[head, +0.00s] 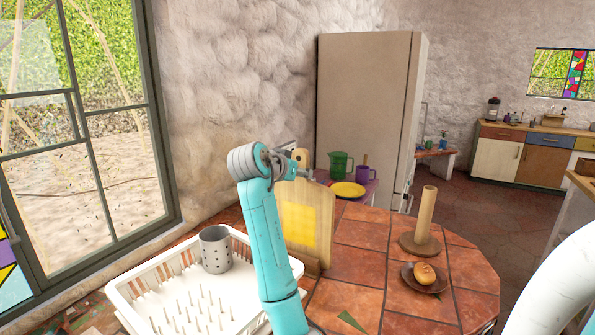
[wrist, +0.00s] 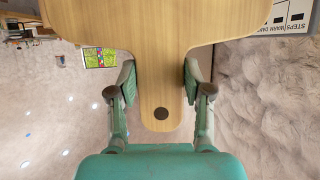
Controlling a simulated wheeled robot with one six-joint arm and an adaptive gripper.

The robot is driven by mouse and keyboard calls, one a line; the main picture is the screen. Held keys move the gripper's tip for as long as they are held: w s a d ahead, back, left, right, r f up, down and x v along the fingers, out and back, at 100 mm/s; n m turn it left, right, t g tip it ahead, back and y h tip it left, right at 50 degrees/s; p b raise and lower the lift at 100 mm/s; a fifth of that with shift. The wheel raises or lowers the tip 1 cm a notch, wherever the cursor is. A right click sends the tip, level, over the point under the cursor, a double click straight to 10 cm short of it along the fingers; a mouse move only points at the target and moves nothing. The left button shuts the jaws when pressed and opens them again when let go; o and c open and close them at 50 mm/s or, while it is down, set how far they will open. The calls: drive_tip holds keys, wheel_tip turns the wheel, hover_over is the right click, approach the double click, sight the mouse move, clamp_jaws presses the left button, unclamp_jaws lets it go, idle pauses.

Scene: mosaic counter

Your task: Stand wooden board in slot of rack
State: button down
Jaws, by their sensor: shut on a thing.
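The wooden board (head: 326,215) hangs upright behind my turquoise arm in the head view, with a yellow patch on its face. Its handle points up, and my gripper (head: 299,160) is at that handle, partly hidden by my wrist. In the wrist view my gripper (wrist: 157,85) is shut on the handle of the board (wrist: 155,22), one finger on each side, with the dark handle hole between them. The white rack (head: 127,297) with rows of pegs stands on the counter, left of the board. I cannot tell whether the board's lower edge touches anything.
A grey utensil cup (head: 215,249) stands in the rack's back part. On the tiled counter (head: 355,265) to the right are a wooden roll holder (head: 424,215) and a plate with a bun (head: 425,275). A yellow plate (head: 347,190), green jug (head: 341,164) and purple mug (head: 366,175) sit behind.

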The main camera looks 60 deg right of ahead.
idle(0.3)
drive_tip(key=c, duration=0.6)
unclamp_jaws()
drive_tip(key=shift+o, duration=1)
drive_tip(key=shift+f, duration=0.1)
drive_tip(key=w+v, duration=0.1)
drive_tip(key=v, duration=1.1)
drive_tip(key=shift+s, duration=0.45)
